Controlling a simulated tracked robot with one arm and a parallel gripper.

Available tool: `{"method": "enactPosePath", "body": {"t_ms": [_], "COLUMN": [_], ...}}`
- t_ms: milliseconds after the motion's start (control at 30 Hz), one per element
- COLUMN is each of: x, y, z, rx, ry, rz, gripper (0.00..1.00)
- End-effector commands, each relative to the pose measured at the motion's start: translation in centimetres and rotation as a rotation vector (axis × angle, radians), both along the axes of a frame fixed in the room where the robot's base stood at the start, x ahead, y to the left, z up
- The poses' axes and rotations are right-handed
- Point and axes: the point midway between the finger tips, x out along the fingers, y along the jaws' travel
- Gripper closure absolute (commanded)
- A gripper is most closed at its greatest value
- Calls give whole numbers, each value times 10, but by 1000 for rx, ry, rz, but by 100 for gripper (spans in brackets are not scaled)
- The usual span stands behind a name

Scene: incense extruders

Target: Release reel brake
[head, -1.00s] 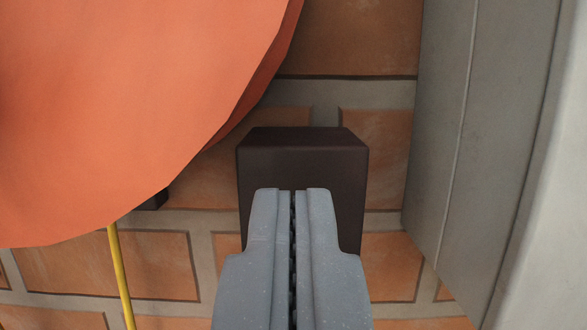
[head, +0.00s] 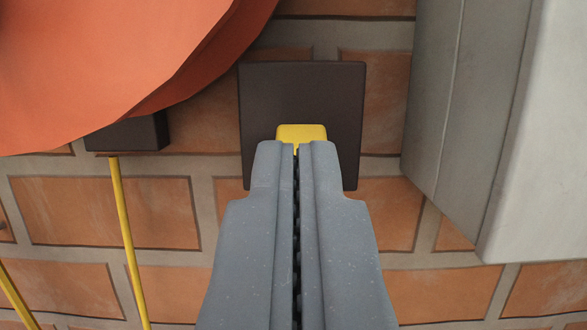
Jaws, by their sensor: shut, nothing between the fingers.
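My gripper (head: 296,146) is shut and empty, its fingers pressed together and pointing up the picture. Just beyond its fingertips a small yellow block (head: 301,132) shows on the front of a dark brown square box (head: 302,95). The fingers hide the lower part of the yellow block, and I cannot tell whether they touch it. The large orange round reel (head: 110,70) fills the upper left. I cannot tell for certain which part is the reel brake.
A brick wall (head: 110,212) lies behind everything. A grey panel (head: 470,110) stands close on the right. A second dark block (head: 130,134) sits partly behind the orange reel, with a yellow rod (head: 127,235) below it. Another yellow rod (head: 18,298) is at lower left.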

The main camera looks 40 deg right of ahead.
Motion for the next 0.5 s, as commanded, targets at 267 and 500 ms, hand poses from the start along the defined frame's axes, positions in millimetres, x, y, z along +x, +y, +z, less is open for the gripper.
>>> {"method": "enactPosePath", "body": {"t_ms": [267,500], "x": [-7,-13], "y": [10,17], "z": [-18,-32], "rx": [-2,0], "ry": [-2,0], "rz": [2,1], "gripper": [100,100]}}
